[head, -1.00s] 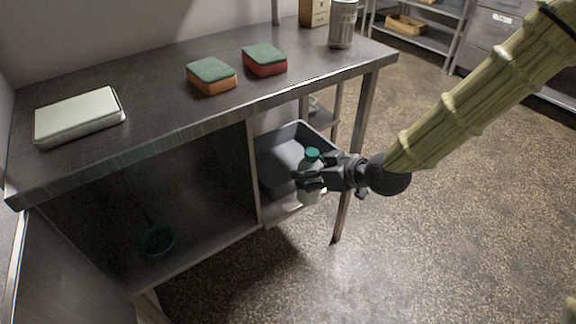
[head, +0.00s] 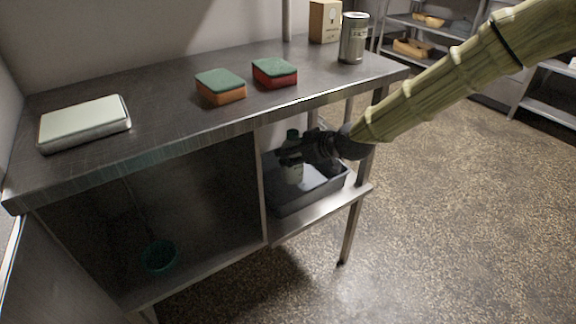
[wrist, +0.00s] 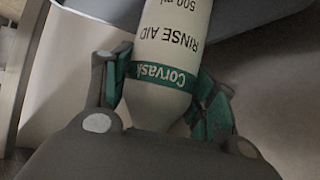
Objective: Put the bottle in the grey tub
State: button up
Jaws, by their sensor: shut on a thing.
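The bottle (head: 293,172) is pale with a green cap and stands roughly upright in my gripper (head: 291,157). The grey tub (head: 312,198) sits on the lower shelf, right of the divider. In the head view the bottle shows within the tub's outline; whether its base touches the tub floor I cannot tell. In the wrist view my gripper (wrist: 170,92) is shut on the bottle (wrist: 172,45), one finger on each side, near a green band. Its label reads "RINSE AID". The bottle's far end runs out of the wrist picture.
The steel worktop (head: 180,112) lies above the tub and my gripper. It bears a scale (head: 84,122), two sponges (head: 220,86), a can (head: 353,38) and a box (head: 324,20). A divider (head: 261,190) stands left of the tub. A green bowl (head: 159,257) sits in the left bay.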

jog(key=w+a+f+b, duration=0.1)
jog(key=w+f+b, duration=0.2)
jog(key=f, duration=0.3)
jog(key=shift+w+a+f+b, duration=0.35)
jog(key=shift+w+f, duration=0.05)
jog(key=shift+w, duration=0.05)
jog(key=shift+f, duration=0.15)
jog(key=o, duration=1.5)
jog(key=shift+p+v, duration=1.65)
jog(key=shift+v, duration=4.45)
